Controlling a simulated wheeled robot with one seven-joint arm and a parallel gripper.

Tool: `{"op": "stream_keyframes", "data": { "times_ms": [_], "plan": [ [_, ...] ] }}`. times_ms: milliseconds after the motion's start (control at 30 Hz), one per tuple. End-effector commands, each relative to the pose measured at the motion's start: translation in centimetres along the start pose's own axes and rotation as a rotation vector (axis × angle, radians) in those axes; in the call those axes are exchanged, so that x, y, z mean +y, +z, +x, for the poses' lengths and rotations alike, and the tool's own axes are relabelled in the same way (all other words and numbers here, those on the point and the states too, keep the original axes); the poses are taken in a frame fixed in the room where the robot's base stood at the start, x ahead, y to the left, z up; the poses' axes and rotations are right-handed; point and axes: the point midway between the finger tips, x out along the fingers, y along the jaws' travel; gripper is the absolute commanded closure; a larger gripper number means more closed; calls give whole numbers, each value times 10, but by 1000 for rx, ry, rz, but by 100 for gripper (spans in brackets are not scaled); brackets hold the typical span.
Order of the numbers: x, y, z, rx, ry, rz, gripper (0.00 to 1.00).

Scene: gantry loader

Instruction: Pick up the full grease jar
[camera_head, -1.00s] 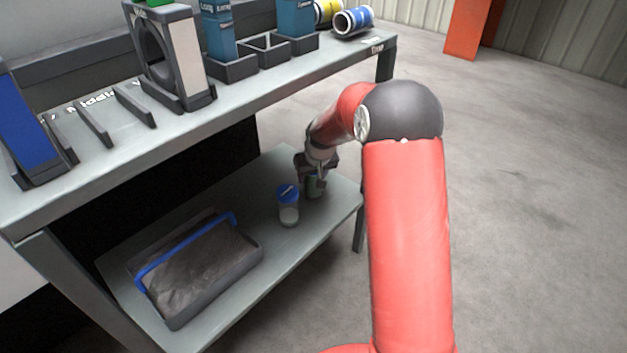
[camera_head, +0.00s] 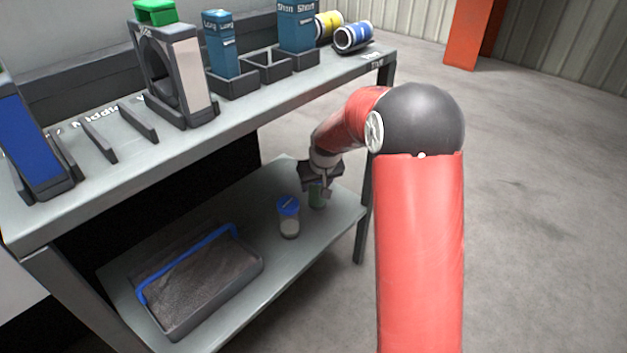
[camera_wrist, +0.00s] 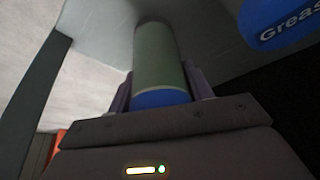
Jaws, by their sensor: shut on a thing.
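A green jar (camera_head: 317,199) stands on the lower shelf near its right end. In the wrist view the green jar (camera_wrist: 160,58) runs away from my gripper, with its blue lid (camera_wrist: 161,98) closest to me. My gripper (camera_head: 319,189) is above it, with its fingers on both sides, shut on it. In the wrist view my gripper (camera_wrist: 160,85) hides part of the jar's sides. I cannot tell whether the jar's base touches the shelf.
A grey tray (camera_head: 258,262) with a blue bar lies on the lower shelf (camera_head: 262,292) at left. The upper bench top (camera_head: 230,112) overhangs, carrying holders, blue boxes and two rolls. A bench leg (camera_head: 363,215) stands right of the jar. Open floor lies to the right.

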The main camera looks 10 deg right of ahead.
Motion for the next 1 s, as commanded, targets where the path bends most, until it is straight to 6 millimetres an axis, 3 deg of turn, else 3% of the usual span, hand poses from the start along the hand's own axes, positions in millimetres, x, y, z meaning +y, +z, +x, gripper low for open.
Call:
{"op": "stream_keyframes", "data": {
  "times_ms": [300, 500, 700, 1000],
  "plan": [
    [1, 86, -37, 2, 2, 3, 81],
    [1, 122, -52, 3, 1, 3, 81],
    [0, 137, -60, 4, 1, 2, 81],
    [0, 133, -77, 4, 1, 0, 81]
  ]
}}
